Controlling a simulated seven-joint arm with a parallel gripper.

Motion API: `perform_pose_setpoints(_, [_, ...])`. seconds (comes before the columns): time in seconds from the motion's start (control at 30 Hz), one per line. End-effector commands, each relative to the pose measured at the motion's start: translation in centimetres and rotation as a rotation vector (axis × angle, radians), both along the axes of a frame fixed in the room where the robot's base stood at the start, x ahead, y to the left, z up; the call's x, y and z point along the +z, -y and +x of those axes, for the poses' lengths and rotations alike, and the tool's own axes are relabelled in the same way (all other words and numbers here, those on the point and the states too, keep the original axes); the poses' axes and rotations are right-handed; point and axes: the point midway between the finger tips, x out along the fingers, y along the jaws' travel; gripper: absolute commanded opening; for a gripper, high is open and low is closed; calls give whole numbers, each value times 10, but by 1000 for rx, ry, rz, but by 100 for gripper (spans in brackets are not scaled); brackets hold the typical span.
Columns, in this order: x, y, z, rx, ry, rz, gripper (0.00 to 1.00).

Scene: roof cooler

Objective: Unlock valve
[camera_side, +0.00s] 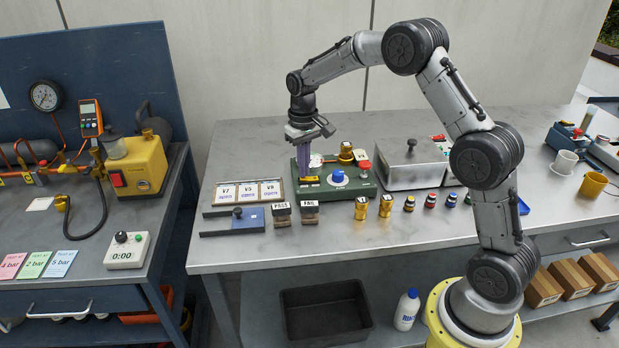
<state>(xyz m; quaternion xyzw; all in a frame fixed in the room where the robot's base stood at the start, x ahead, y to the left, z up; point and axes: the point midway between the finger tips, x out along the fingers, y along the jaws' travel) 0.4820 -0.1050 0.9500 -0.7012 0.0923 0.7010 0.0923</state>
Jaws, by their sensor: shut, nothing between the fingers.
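A green fixture (362,189) sits on the grey workbench. It carries a blue knob (338,176), a red knob (365,165), a brass fitting (346,149) at its back and a yellow part (309,181) at its left front. My gripper (304,176) points down over the left end of the fixture, its purple fingers shut and empty. The fingertips are close to the yellow part; I cannot tell whether they touch it. Two brass pieces (361,207) (386,205) stand upright in front of the fixture. I cannot tell which part is the valve or its lock.
Two labelled stamps (282,215) stand in front. A metal box (402,178) and several small coloured caps (431,200) are to the right.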

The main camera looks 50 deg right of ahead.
Motion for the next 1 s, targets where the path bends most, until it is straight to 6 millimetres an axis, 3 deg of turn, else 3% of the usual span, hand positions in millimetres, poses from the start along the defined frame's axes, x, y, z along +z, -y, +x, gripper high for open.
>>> perform_pose_setpoints(0.57, [-8, 0, 0, 0, -2, 1, 0])
perform_pose_setpoints(1.0, [20, 0, 0, 0, 1, 0, 0])
